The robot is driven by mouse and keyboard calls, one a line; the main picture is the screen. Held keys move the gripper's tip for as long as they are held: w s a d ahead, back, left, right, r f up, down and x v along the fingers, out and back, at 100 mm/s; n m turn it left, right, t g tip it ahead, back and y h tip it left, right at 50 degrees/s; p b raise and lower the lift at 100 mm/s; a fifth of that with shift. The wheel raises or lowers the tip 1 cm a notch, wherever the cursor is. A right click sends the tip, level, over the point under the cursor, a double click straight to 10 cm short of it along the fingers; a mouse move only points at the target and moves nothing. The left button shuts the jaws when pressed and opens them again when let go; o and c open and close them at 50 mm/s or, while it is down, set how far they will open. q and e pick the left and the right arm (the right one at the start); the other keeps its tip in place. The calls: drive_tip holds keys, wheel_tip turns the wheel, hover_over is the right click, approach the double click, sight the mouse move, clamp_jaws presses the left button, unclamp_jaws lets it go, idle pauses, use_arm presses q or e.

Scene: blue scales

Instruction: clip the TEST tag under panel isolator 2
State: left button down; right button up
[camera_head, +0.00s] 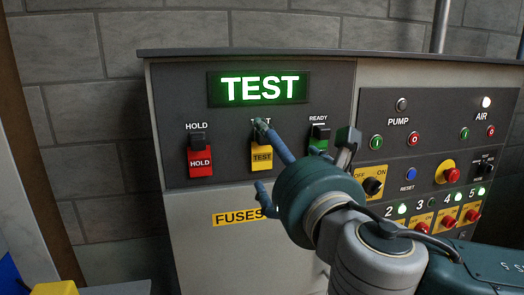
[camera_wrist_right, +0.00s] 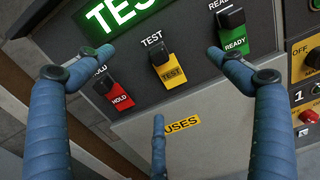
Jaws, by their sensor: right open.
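The yellow TEST tag (camera_head: 262,157) hangs from a black clip under the TEST label on the left panel. It also shows in the right wrist view (camera_wrist_right: 172,73). My right gripper (camera_head: 300,150) is open before the panel. In the right wrist view its blue fingers (camera_wrist_right: 152,80) are spread around the tag, and nothing is seen between them. My left gripper is not in view.
A red HOLD tag (camera_head: 200,162) hangs to the left and a green READY tag (camera_wrist_right: 235,40) to the right of the TEST tag. A lit TEST display (camera_head: 258,88) is above. Red isolator knobs (camera_head: 473,215) crowd the right panel. A FUSES label (camera_head: 234,217) is below.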

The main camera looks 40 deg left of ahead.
sight(266, 140)
drive_tip(key=shift+p+x, duration=0.85)
drive_tip(key=shift+x, duration=3.65)
drive_tip(key=shift+d+r, duration=0.1)
drive_tip(key=shift+r, duration=0.05)
clamp_jaws()
drive_tip(key=shift+s+d, duration=0.1)
drive_tip(key=shift+s, duration=0.05)
drive_tip(key=shift+v, duration=2.8)
